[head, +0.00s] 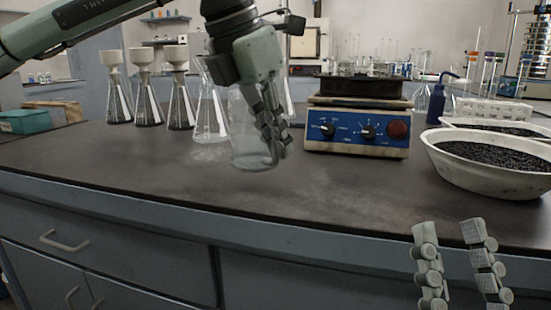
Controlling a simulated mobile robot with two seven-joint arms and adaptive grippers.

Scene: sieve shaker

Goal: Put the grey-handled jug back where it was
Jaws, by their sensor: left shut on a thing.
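A clear, transparent jug (245,143) is upright at the middle-left of the dark bench, partly covered by my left gripper. My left gripper (275,152) reaches down from above with its fingers shut on the jug at its right side. The jug's grey handle is hidden behind the fingers. I cannot tell whether the jug's base touches the bench or is just above it. My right gripper (449,232) is low at the bottom right, in front of the bench edge, with its two fingers apart and nothing between them.
Several conical flasks, some with white funnels (142,58), stand in a row left of the jug. A blue-fronted hotplate device (357,128) stands to its right. A white bowl of dark granules (480,180) is at the right. The bench front (320,200) is clear.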

